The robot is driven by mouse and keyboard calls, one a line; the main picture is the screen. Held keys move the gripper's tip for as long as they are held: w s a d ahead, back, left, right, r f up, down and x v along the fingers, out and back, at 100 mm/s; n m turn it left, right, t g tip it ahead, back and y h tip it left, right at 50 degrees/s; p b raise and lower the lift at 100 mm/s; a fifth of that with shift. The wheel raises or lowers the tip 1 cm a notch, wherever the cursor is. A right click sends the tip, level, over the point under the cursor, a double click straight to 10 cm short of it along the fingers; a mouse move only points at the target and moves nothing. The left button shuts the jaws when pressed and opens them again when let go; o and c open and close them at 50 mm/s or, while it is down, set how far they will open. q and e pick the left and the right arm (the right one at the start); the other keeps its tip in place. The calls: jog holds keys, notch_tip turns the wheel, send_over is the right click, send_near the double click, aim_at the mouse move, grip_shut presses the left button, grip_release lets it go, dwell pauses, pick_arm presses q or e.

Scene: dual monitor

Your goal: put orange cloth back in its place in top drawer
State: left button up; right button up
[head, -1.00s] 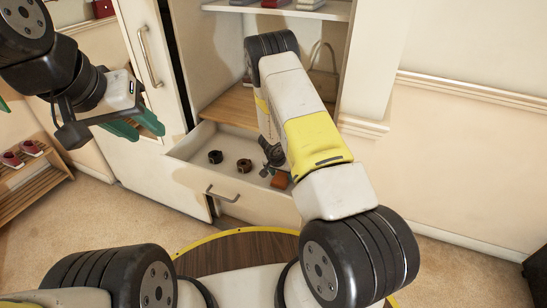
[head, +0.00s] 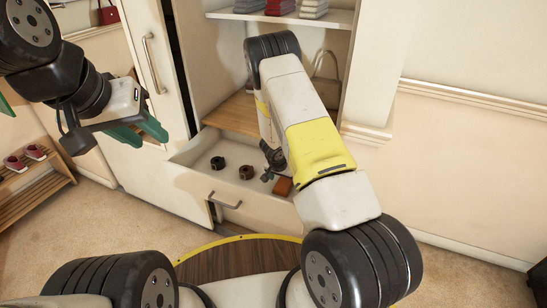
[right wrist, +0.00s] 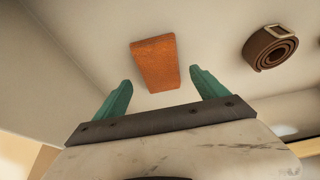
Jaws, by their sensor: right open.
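The orange cloth (head: 283,186) lies at the right end of the open top drawer (head: 245,205). In the right wrist view the orange cloth (right wrist: 155,62) lies flat on the drawer floor, just beyond the fingertips. My right gripper (right wrist: 160,88) is open and empty, its green fingers apart on either side of the cloth's near end, not touching it. In the head view my right arm hides most of that gripper.
A rolled brown belt (right wrist: 270,47) lies right of the cloth in the right wrist view. A dark rolled belt (head: 218,163) and a brown one (head: 246,172) sit in the drawer. Folded clothes (head: 279,7) lie on a shelf above. A shoe rack (head: 30,185) stands at left.

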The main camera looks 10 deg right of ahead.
jog(key=s+a+r+n+y, duration=0.15)
jog(key=s+a+r, duration=0.25)
jog(key=r, duration=0.8)
jog(key=s+a+r+n+y, duration=0.1)
jog(key=s+a+r+y, duration=0.3)
jog(key=r, duration=0.8)
jog(key=s+a+r+n+y, duration=0.1)
jog(key=s+a+r+y, duration=0.3)
jog(key=r, duration=0.8)
jog(key=s+d+r+n+h, duration=0.1)
jog(key=s+d+r, duration=0.1)
jog(key=s, duration=0.4)
jog(key=s+d+r+n+t+h, duration=0.1)
jog(key=s+d+r+h, duration=0.1)
jog(key=s+r, duration=0.3)
jog(key=s+d+r+n+t+h, duration=0.1)
jog(key=s+d+r, duration=0.3)
jog(key=s, duration=0.5)
jog(key=shift+r+n+h, duration=0.15)
jog(key=shift+n+h, duration=0.2)
jog(key=shift+n, duration=0.1)
jog(key=shift+s+a, duration=0.1)
